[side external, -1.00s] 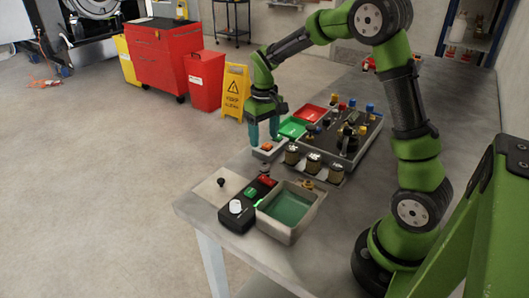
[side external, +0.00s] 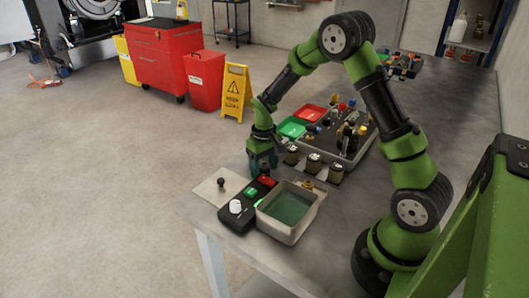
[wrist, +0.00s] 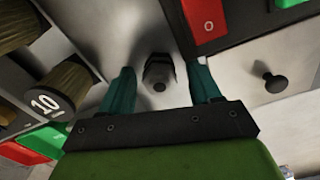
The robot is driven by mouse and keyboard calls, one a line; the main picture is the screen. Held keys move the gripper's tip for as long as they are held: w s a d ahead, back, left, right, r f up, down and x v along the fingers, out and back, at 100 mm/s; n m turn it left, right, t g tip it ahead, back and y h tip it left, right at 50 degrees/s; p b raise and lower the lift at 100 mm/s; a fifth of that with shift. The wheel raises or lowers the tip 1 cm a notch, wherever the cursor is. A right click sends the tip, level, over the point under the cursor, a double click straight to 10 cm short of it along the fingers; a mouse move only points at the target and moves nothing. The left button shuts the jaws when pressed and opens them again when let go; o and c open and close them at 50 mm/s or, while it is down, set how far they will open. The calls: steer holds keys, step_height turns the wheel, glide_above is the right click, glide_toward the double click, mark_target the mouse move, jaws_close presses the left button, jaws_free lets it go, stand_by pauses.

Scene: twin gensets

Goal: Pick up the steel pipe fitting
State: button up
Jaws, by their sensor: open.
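The fingers are open, one on each side, with a visible gap to the fitting. In the side view my gripper (side external: 263,165) points down, low over the table behind the black control box; it hides the fitting there.
The black control box (side external: 237,214) with red and green buttons stands close by. Several brass-coloured cylinders (side external: 312,165) stand to the right. A grey bin (side external: 295,231) is in front. A pale plate with a black knob (side external: 221,182) lies left.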

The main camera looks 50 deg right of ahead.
jaws_close()
steer(key=shift+r, duration=0.1)
